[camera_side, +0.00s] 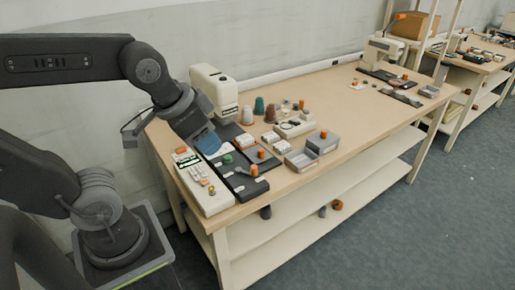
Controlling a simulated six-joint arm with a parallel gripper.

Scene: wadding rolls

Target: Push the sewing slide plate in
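A white sewing machine (213,87) stands at the left end of the wooden table (318,98). Dark flat plates lie in front of it, including a long black plate (238,184) with small light and orange parts on it. I cannot tell which flat piece is the slide plate; it is small here and may be partly hidden by my arm. My gripper (208,145) is over the table's left end, just in front of the machine, pointing down. Its bluish end is close to the plates. I cannot tell whether it touches one or whether its fingers are apart.
A white box with buttons (204,186) lies at the table's left edge. Thread spools (259,105), a pale device (294,127) and open grey trays (322,142) stand to the right. A second machine (383,54) is farther back. The table's middle is mostly clear.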

